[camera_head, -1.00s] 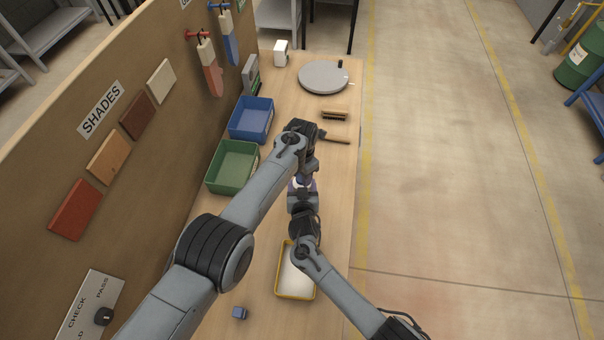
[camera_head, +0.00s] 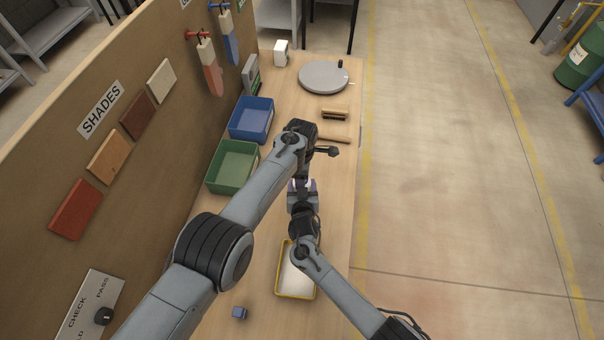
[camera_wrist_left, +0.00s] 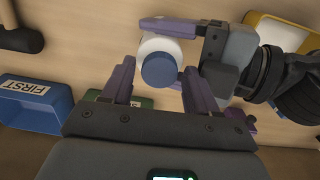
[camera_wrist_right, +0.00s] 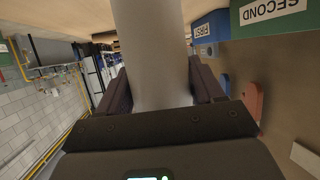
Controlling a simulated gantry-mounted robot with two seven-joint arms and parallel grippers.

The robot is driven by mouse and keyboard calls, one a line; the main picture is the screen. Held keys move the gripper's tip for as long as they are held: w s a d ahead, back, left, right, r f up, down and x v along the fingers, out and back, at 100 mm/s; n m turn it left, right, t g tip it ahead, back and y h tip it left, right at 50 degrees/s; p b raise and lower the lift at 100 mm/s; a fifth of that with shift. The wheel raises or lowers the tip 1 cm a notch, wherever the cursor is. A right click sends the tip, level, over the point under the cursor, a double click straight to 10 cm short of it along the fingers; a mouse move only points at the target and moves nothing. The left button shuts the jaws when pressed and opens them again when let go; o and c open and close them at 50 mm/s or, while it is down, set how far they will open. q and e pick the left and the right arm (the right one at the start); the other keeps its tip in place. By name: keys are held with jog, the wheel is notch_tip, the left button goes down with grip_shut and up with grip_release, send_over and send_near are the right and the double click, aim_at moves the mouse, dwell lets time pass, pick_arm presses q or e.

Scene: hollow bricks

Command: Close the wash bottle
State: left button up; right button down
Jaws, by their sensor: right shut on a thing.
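The wash bottle (camera_wrist_left: 160,45) is white with a round blue cap (camera_wrist_left: 159,71) on the side facing the left wrist camera. How tightly the cap sits, I cannot tell. My left gripper (camera_wrist_left: 158,72) is open, its purple fingers on either side of the cap with gaps. My right gripper (camera_wrist_right: 160,85) is shut on the bottle body (camera_wrist_right: 150,45), a pale cylinder filling the space between its fingers. In the head view only a sliver of white shows beside my right gripper (camera_head: 303,190); my left wrist hides the left fingers there.
A green bin (camera_head: 222,186) and a blue bin (camera_head: 238,135) stand along the board. A yellow-rimmed tray (camera_head: 278,293) lies under my right arm, with a small blue block (camera_head: 239,312) nearby. A brush (camera_head: 334,114) and grey turntable (camera_head: 312,88) lie farther back.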

pick_arm(q)
jog(key=shift+r, duration=0.1)
jog(key=shift+r, duration=2.25)
jog(key=shift+c, duration=0.4)
